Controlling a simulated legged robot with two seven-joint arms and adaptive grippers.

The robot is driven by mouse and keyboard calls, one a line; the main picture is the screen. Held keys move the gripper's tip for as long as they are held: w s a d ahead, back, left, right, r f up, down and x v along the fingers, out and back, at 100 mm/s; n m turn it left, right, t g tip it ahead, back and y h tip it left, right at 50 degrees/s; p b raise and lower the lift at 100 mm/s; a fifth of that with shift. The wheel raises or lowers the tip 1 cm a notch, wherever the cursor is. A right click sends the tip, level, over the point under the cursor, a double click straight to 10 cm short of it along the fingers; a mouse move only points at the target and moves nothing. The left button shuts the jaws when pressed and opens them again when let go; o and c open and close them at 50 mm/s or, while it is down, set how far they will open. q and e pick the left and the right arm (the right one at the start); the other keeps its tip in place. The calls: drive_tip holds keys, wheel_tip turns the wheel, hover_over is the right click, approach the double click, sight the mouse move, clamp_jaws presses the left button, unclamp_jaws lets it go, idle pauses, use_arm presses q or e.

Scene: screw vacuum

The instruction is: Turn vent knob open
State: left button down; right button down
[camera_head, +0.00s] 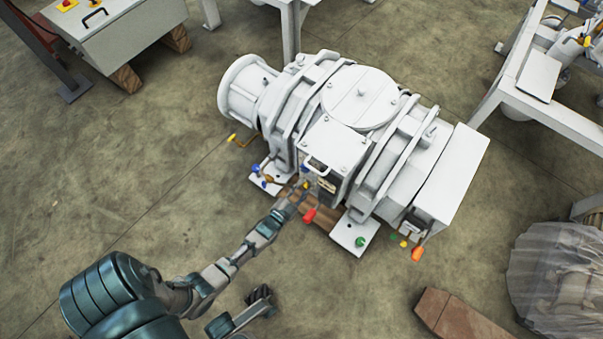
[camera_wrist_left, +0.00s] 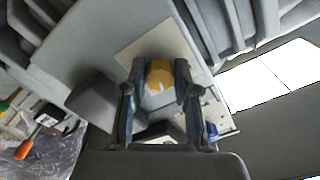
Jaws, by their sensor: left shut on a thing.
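The white screw vacuum pump (camera_head: 362,98) stands in the middle of the head view. A small yellow knob (camera_wrist_left: 158,75) on its front, which I take to be the vent knob, sits between the fingertips of my left gripper (camera_wrist_left: 160,68) in the left wrist view. In the head view my left gripper (camera_head: 300,192) reaches the pump's front, and the knob is small and partly hidden there. My left gripper is shut on the knob. A dark hand that looks like my right gripper (camera_head: 260,293) is low in the head view, away from the pump; its jaws are unclear.
A red knob (camera_head: 310,215) is just right of my left gripper. A green knob (camera_head: 360,242) and an orange knob (camera_head: 416,254) are further right. A wooden block (camera_head: 465,318) and a plastic-wrapped load (camera_head: 556,275) are at lower right.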

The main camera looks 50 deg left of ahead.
use_arm(q)
drive_tip(key=shift+d+f+m, duration=0.1)
drive_tip(key=shift+m, duration=1)
drive_tip(key=c, duration=0.9)
unclamp_jaws()
drive_tip(key=shift+f, duration=0.1)
drive_tip(key=shift+o, duration=0.2)
drive_tip(key=v, duration=1.2)
